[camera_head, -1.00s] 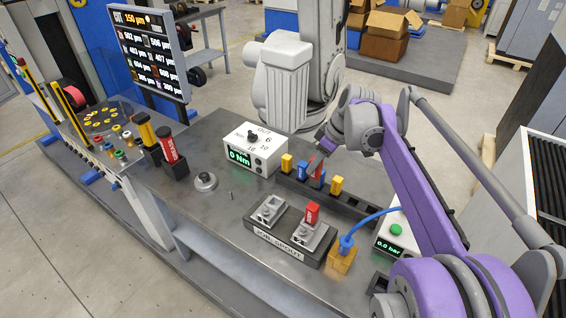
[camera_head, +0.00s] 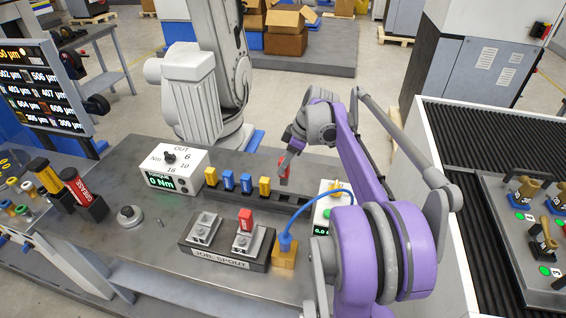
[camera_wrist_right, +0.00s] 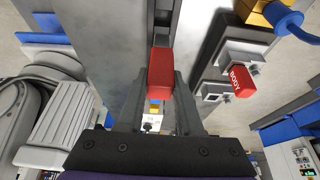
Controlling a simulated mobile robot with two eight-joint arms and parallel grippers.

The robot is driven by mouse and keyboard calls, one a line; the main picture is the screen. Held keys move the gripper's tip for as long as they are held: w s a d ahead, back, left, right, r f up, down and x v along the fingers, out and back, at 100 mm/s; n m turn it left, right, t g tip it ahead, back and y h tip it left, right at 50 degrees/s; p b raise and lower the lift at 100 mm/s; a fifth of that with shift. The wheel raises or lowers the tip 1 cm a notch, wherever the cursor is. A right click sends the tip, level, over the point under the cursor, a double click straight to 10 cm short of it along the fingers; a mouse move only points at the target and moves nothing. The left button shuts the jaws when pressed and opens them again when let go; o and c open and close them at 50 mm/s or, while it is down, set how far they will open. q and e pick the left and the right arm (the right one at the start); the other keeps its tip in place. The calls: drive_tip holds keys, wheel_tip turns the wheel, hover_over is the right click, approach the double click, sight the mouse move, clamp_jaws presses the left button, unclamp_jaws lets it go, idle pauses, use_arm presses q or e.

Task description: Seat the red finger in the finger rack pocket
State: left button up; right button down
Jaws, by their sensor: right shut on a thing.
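My right gripper (camera_head: 287,166) is shut on the red finger (camera_head: 284,173). The finger hangs down, right of the right-hand yellow finger in the head view. In the right wrist view the red finger (camera_wrist_right: 160,75) sits between the two jaws (camera_wrist_right: 160,95). The dark finger rack (camera_head: 238,193) lies behind the job fixture and holds yellow (camera_head: 265,186) and blue (camera_head: 246,182) fingers upright. The red finger's lower end appears over or just behind the rack's right part; I cannot tell its exact height or whether it touches. My left gripper is out of view.
The job fixture (camera_head: 215,257) in front of the rack carries a red block (camera_head: 246,218) labelled BODY. A brass block (camera_head: 284,256) with a blue hose stands to its right. The torque box (camera_head: 172,168) is left of the rack, and a white pressure box (camera_head: 325,208) is right.

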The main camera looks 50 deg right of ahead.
sight(284, 185)
drive_tip(key=shift+f+b, duration=1.35)
drive_tip(key=shift+f, duration=1.45)
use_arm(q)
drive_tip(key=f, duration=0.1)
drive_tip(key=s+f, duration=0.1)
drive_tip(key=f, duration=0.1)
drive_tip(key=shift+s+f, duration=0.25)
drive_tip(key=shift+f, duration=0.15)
use_arm(e)
drive_tip(key=shift+f, duration=0.1)
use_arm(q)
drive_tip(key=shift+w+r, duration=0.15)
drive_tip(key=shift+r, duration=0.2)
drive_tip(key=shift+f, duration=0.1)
use_arm(e)
drive_tip(key=shift+f, duration=0.1)
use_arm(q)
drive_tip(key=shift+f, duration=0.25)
use_arm(e)
drive_tip(key=shift+f, duration=0.35)
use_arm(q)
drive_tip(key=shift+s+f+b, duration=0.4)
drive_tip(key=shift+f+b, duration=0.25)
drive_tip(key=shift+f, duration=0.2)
use_arm(e)
drive_tip(key=shift+f, duration=1.35)
drive_tip(key=shift+c, duration=2.4)
unclamp_jaws()
